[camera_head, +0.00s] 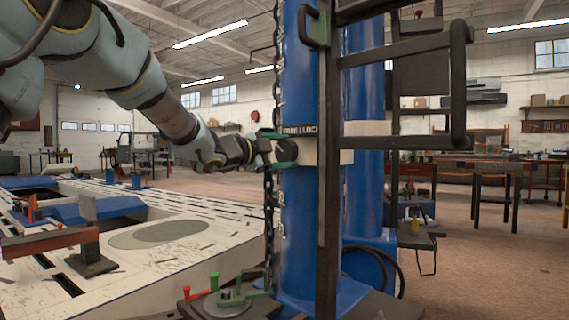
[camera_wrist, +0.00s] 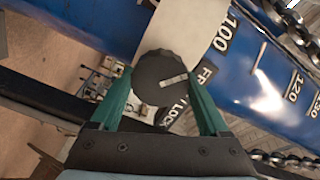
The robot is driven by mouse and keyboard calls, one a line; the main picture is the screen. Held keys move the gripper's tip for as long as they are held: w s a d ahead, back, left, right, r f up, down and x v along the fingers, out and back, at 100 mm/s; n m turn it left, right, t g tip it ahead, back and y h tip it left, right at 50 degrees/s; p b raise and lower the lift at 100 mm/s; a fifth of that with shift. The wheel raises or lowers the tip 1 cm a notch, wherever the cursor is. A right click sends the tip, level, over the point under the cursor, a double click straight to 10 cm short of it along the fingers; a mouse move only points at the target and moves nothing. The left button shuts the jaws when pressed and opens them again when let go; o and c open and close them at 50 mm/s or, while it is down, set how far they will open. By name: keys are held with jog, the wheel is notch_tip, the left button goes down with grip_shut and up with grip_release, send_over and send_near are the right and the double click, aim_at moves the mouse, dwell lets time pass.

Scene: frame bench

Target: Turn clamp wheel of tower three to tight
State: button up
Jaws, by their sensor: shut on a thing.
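A blue tower (camera_head: 302,215) stands upright in the head view, and its blue column (camera_wrist: 100,40) crosses the wrist view. A cream collar (camera_head: 332,151) wraps it and bears a dark, ribbed clamp wheel (camera_wrist: 152,76) with a white mark. The mark points right, toward the label (camera_wrist: 206,74) reading FREE / LOCK, which my finger partly covers in the wrist view. The label (camera_head: 300,130) is clear in the head view, above the wheel. My gripper (camera_head: 279,149) has its green fingers (camera_wrist: 159,80) on either side of the wheel, shut on it.
A black frame with handle bars (camera_head: 458,85) stands right in front of the tower. A chain (camera_head: 268,215) hangs at its left. A white slotted bench (camera_head: 190,235) with red and blue fixtures lies left. Open floor (camera_head: 480,265) is at right.

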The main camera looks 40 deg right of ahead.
jog(key=m+b, duration=0.1)
jog(key=m, duration=0.1)
jog(key=m+b, duration=0.1)
jog(key=b, duration=0.1)
jog(key=m+b, duration=0.1)
jog(key=m, duration=0.1)
jog(key=shift+f+m+b, duration=0.3)
jog(key=shift+f+b, duration=0.05)
jog(key=shift+r+m+b, duration=0.15)
jog(key=shift+m+b, duration=1.45)
jog(key=shift+m, duration=0.5)
jog(key=o, duration=1.2)
jog(key=shift+o, duration=0.2)
jog(key=shift+a, duration=0.1)
jog(key=a, duration=1)
jog(key=shift+s+a+p, duration=0.3)
jog(key=shift+p, duration=0.05)
